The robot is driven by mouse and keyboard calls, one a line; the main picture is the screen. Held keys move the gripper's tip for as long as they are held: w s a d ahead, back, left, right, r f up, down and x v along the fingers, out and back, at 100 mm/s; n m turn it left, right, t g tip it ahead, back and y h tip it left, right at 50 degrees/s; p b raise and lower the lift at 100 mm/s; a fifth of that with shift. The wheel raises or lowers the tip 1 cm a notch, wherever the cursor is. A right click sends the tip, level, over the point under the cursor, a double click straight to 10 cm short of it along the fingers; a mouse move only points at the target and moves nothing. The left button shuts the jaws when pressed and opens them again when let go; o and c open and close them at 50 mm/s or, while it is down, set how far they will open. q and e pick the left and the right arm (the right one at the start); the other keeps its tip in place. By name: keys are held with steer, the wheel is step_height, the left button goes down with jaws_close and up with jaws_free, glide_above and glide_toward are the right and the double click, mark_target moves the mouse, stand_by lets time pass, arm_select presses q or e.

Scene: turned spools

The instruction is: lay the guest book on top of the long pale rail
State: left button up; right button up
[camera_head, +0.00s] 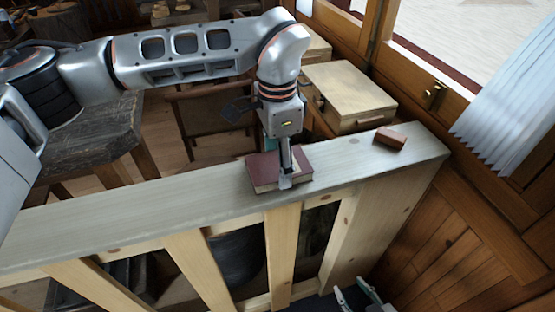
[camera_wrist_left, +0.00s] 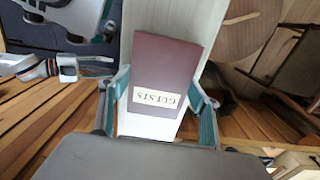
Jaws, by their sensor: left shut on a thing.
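The guest book (camera_head: 262,174) is dark red. In the head view it lies flat at the rail's top face; I cannot tell a small gap from contact. In the left wrist view the book (camera_wrist_left: 172,62) shows a pale "GUESTS" label, upside down. The long pale rail (camera_head: 130,216) runs across the head view, and its top (camera_wrist_left: 202,14) shows behind the book in the wrist view. My left gripper (camera_head: 285,178) points down, shut on the book, one finger on each side. My right gripper (camera_head: 357,297) is partly in view at the bottom, its fingers apart and empty.
A small reddish-brown block (camera_head: 390,138) lies on the rail to the right of the book. A pale wooden case (camera_head: 345,92) stands behind the rail, near the window wall. A dark rough table (camera_head: 85,135) is at the left. The rail's left stretch is clear.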

mark_target(277, 164)
arm_select(q)
steer(key=shift+f, duration=0.1)
steer(key=o, duration=1.3)
steer(key=shift+f, duration=0.1)
step_height(277, 164, up, 12)
steer(key=shift+r, duration=0.2)
